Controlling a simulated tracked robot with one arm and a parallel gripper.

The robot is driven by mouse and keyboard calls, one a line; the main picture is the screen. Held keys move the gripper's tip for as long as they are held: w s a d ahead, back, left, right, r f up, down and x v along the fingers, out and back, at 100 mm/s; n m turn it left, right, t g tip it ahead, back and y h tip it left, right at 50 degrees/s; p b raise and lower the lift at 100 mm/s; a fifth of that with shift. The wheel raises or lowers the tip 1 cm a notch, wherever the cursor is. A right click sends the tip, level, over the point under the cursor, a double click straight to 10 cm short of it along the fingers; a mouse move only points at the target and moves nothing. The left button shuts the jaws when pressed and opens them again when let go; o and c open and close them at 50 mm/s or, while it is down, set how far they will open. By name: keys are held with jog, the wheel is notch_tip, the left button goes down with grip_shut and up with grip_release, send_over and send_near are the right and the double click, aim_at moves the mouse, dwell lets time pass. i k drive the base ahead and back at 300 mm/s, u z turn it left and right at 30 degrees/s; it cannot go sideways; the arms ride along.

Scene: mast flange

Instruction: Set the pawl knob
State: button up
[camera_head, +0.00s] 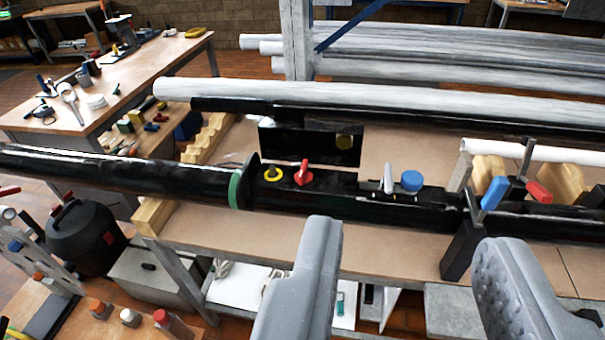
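A black mast (345,205) lies lengthwise across the bench. On its flat black section stand a red pointed knob (304,172), a yellow ring with a dark centre (272,174), a grey upright lever (388,180) and a round blue knob (411,181). I cannot tell for certain which of these is the pawl knob. A green band (234,190) circles the mast beside a dark flange (249,180). My gripper (410,234) is open and empty, its two grey fingers wide apart in front of the mast, and touches none of the knobs.
A black upright plate (310,143) stands behind the red knob. A clamp with blue and red handles (515,190) rises on the right. White poles (420,50) lie at the back. A tool table (130,75) stands at left, with a black bucket (85,235) below.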

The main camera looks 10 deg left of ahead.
aim_at(304, 176)
jog(key=z, duration=0.6)
jog(key=i, duration=0.95)
jog(key=u, duration=0.65)
